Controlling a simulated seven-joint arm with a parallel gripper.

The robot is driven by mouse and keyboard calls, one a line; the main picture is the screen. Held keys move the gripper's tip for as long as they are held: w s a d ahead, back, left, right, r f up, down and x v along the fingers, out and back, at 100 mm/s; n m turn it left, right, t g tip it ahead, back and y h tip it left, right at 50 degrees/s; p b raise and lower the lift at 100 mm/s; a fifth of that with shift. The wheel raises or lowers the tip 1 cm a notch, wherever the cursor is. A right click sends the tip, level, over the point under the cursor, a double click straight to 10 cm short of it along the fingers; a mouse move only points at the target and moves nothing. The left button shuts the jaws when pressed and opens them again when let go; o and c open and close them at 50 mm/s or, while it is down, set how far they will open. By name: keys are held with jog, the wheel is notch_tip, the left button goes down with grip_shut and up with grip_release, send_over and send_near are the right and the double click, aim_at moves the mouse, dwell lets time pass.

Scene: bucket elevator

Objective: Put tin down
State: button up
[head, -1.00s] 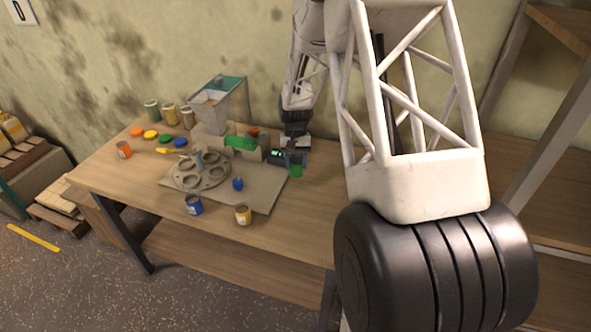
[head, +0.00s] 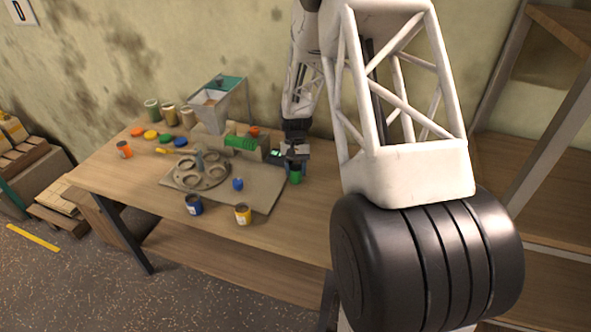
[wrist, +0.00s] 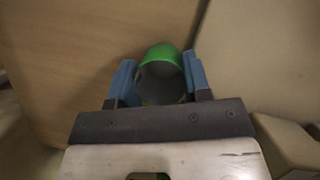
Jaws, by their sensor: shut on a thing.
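A small green tin (head: 295,177) is at the right end of the machine on the table. In the wrist view the green tin (wrist: 160,75) is between the two blue fingers, its dark open mouth facing the camera. My gripper (head: 295,168) is shut on the tin; its fingers also show in the wrist view (wrist: 160,82). The tin looks upright and is near the tabletop. I cannot tell whether its base touches the wood.
A blue tin (head: 194,205) and a yellow tin (head: 242,215) stand at the table's front. An orange tin (head: 124,150) stands at the left. The round plate (head: 203,172) and hopper (head: 212,102) are left of my gripper. Bare table (head: 310,215) lies in front of it.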

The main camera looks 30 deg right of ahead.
jog(key=shift+f, duration=0.15)
jog(key=o, duration=1)
jog(key=shift+c, duration=0.2)
jog(key=v, duration=1.2)
